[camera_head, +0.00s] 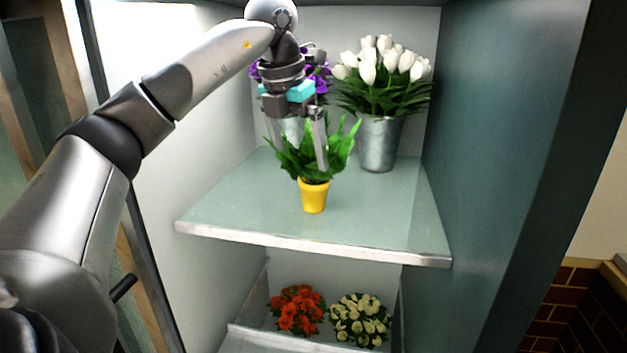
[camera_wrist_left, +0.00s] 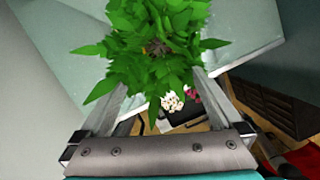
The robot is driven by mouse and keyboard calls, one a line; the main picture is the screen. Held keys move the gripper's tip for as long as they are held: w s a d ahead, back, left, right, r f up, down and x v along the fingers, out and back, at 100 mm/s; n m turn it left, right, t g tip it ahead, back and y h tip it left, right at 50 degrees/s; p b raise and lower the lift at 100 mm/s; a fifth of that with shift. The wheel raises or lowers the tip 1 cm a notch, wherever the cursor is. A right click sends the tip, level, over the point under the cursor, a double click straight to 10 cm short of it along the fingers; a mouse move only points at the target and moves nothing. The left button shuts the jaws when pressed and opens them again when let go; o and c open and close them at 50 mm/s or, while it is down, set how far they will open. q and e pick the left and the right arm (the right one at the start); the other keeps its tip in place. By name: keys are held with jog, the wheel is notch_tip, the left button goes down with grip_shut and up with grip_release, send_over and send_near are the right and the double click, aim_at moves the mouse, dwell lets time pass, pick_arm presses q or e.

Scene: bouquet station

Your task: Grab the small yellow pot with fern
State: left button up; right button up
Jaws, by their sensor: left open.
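The small yellow pot (camera_head: 314,196) with a green leafy fern (camera_head: 312,152) stands upright on the upper glass shelf, near its front edge. My left gripper (camera_head: 298,150) points down over the fern, its fingers reaching among the leaves. It is open, and the pot is below the fingertips. In the left wrist view the fern (camera_wrist_left: 150,45) fills the top middle, beyond and between the two spread fingers (camera_wrist_left: 160,85). The yellow pot is hidden there by the leaves. My right gripper is out of view.
A metal bucket of white tulips (camera_head: 378,142) stands behind on the right of the shelf (camera_head: 240,208). Purple flowers (camera_head: 320,78) in another bucket are partly hidden behind my gripper. Red (camera_head: 299,310) and cream flowers (camera_head: 358,320) sit below. Cabinet walls close both sides.

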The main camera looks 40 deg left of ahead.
aim_at(312, 151)
pick_arm(q)
jog(key=w+p, duration=0.1)
jog(key=w, duration=0.2)
jog(key=shift+w+a, duration=0.2)
jog(key=shift+w, duration=0.25)
jog(key=x, duration=0.5)
grip_shut()
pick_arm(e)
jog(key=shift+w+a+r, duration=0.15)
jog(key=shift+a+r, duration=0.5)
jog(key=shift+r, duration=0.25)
